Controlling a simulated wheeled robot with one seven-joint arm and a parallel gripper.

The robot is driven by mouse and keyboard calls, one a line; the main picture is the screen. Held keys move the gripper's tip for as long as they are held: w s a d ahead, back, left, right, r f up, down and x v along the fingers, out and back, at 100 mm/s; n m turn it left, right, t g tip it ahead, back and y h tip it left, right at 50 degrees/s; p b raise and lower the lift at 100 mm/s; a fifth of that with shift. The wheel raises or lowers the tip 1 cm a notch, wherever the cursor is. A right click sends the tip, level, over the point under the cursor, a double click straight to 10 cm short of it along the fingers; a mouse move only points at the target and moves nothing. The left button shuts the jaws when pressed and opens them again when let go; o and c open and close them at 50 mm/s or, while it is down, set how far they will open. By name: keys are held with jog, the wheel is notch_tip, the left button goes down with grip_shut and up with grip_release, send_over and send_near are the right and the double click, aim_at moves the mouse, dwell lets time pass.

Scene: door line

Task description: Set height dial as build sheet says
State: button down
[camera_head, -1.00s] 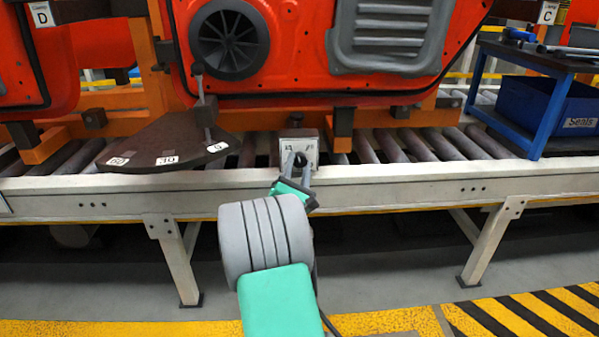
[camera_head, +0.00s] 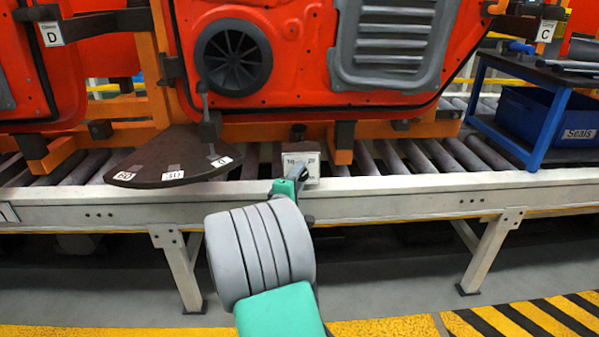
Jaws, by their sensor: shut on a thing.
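A small white dial box (camera_head: 312,161) stands at the conveyor's front edge, below the red door (camera_head: 300,75). Small numbers show along its top; I cannot read them surely. My gripper (camera_head: 299,174) is at the front of the box, shut on its knob. The gripper and wrist hide the knob and most of the dial face, so the setting cannot be read. I cannot make out a build sheet in this view.
A dark fan-shaped plate (camera_head: 160,150) with labels 60, 30 and 0 and an upright lever (camera_head: 205,105) stands left of the box. A blue-framed cart (camera_head: 548,125) with a blue Seals bin (camera_head: 575,115) stands right. The conveyor beam (camera_head: 420,190) runs across.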

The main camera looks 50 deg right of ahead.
jog(key=m+t+y+p, duration=0.1)
jog(key=m+y, duration=0.1)
jog(key=m, duration=0.2)
jog(key=m+t+y+p, duration=0.1)
jog(key=m+y+p, duration=0.1)
jog(key=m, duration=0.3)
jog(key=r+m+t+y+p, duration=0.1)
jog(key=m+y+p, duration=0.1)
jog(key=m, duration=0.3)
jog(key=shift+s+d+y, duration=0.25)
jog(key=shift+s+y, duration=0.05)
jog(key=shift+y, duration=0.2)
dwell(0.4)
jog(key=c, duration=0.9)
grip_release()
jog(key=shift+f, duration=0.1)
jog(key=shift+p, duration=0.3)
